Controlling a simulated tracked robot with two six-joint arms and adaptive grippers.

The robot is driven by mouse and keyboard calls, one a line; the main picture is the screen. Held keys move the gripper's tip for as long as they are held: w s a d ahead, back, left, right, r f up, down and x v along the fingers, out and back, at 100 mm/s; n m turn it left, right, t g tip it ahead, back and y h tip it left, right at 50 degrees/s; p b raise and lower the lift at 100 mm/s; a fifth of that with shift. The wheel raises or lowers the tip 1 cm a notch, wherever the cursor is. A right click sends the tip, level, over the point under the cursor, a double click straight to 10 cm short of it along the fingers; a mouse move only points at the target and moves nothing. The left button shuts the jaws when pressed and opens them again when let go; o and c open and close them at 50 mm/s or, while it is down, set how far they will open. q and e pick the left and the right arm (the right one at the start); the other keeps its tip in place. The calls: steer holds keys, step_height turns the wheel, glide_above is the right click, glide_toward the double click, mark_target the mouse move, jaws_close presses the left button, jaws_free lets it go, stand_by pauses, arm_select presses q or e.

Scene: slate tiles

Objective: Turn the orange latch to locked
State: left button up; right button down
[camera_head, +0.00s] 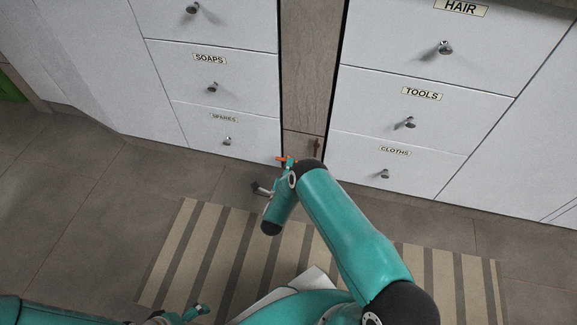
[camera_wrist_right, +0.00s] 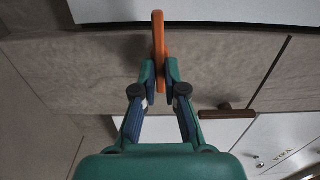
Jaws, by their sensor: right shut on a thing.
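The orange latch (camera_wrist_right: 158,35) is a slim bar on the wooden panel (camera_wrist_right: 95,65). It stands upright in the right wrist view, its lower end between my right fingertips. In the head view a small orange part of it (camera_head: 282,158) shows beside my right wrist, at the foot of the panel. My right gripper (camera_wrist_right: 160,75) is shut on the latch; it also shows in the head view (camera_head: 288,164), mostly hidden by my arm. My left gripper (camera_head: 197,312) is low in the head view, away from the latch, its fingers too small to judge.
A brown handle (camera_wrist_right: 228,112) sits on the panel to the right of the latch. White drawers with round knobs flank the panel, among them SPARES (camera_head: 250,134) and CLOTHS (camera_head: 355,156). A striped mat (camera_head: 175,245) lies on the tiled floor, which is open at left.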

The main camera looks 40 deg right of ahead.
steer(key=shift+s+d+f+m, duration=0.1)
steer(key=shift+s+d+m, duration=0.05)
steer(key=shift+d+m, duration=0.15)
steer(key=c, duration=1.2)
jaws_free()
steer(key=shift+c, duration=0.2)
steer(key=shift+a, duration=0.15)
steer(key=shift+a, duration=0.1)
steer(key=v, duration=1.1)
steer(key=shift+s+a, duration=0.25)
steer(key=shift+a, duration=0.1)
